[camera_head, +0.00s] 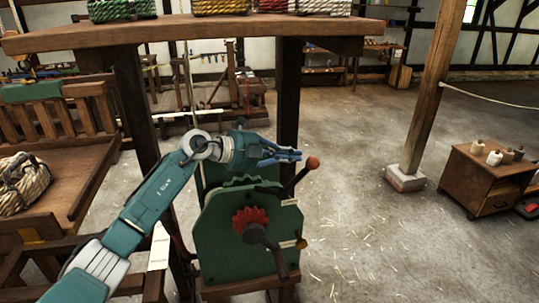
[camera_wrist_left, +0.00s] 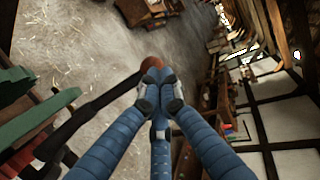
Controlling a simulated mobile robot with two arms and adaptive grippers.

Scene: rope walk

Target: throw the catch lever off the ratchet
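The green ratchet stand (camera_head: 225,240) is in the middle of the head view, with a red toothed wheel (camera_head: 250,219) on its face. A dark lever (camera_head: 298,182) slants up to the right from the stand and ends in a reddish-brown ball knob (camera_head: 313,162). My left gripper (camera_head: 298,155) is above the stand, its blue fingers pointing right, tips just left of the knob. In the left wrist view the fingertips (camera_wrist_left: 160,92) are drawn together, with the knob (camera_wrist_left: 151,64) partly hidden beyond them. Contact cannot be told. My right gripper is not in view.
A dark crank (camera_head: 262,238) and a small brass-coloured knob (camera_head: 301,243) project from the stand. A wooden shelf (camera_head: 200,33) with rope coils spans above. A post (camera_head: 430,90) and a small cabinet (camera_head: 480,180) stand at right. Floor between is free.

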